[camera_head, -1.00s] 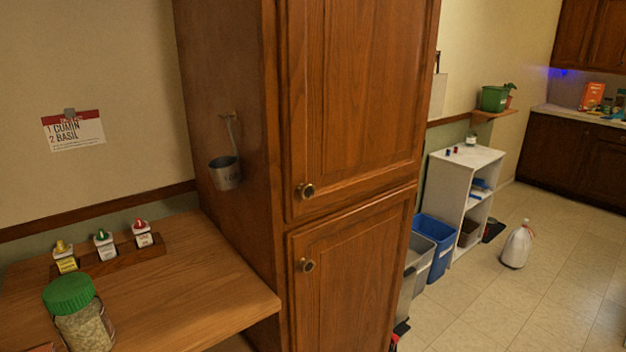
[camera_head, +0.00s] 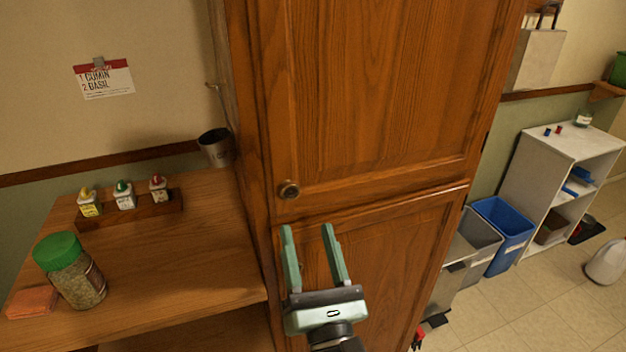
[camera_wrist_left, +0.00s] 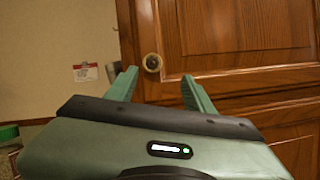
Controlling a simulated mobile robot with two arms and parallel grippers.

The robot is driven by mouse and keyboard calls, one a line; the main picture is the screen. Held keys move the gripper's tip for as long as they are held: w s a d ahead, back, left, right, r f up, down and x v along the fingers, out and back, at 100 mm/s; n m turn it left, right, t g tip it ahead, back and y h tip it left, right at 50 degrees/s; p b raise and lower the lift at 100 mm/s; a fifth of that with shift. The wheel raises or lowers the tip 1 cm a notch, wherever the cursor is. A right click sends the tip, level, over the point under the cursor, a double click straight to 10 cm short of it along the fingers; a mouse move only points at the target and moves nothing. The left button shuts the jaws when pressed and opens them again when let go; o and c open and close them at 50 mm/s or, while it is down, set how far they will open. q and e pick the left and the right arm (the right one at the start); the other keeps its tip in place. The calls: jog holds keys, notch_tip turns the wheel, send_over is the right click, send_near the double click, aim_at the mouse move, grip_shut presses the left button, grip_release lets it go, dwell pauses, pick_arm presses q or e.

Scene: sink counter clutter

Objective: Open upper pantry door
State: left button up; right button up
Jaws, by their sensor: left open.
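The upper pantry door (camera_head: 375,90) is brown wood and looks closed, with a round dark knob (camera_head: 289,189) at its lower left corner. The lower pantry door (camera_head: 385,260) is below it and also looks closed; its knob cannot be made out in the head view. My left gripper (camera_head: 306,229) is open and empty. Its two green fingers point up, a little below the upper knob in the head view. In the left wrist view the knob (camera_wrist_left: 152,62) appears just beyond and between the fingertips (camera_wrist_left: 158,72), apart from them. My right gripper is not in view.
A wooden counter (camera_head: 185,265) left of the pantry holds a green-lidded jar (camera_head: 70,270), a sponge-like block (camera_head: 32,302) and a rack of small bottles (camera_head: 130,208). A metal cup (camera_head: 215,147) hangs at the pantry's side. Bins (camera_head: 503,235) and a white shelf (camera_head: 565,180) stand right.

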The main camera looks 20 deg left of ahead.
aim_at(291, 195)
pick_arm(q)
jog(key=shift+n, duration=0.3)
jog(key=p+x, duration=0.1)
jog(key=x, duration=0.1)
jog(key=p+x, duration=0.1)
jog(key=x, duration=0.1)
jog(key=a+p+x, duration=0.1)
jog(key=x, duration=0.1)
jog(key=shift+s+a+r, duration=0.1)
jog(key=shift+r, duration=0.25)
jog(key=shift+w+a+r+p, duration=0.1)
jog(key=shift+w+a+p, duration=0.25)
jog(key=shift+w, duration=0.15)
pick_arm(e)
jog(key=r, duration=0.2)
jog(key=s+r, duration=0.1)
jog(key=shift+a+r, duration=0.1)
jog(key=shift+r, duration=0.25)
pick_arm(q)
grip_shut()
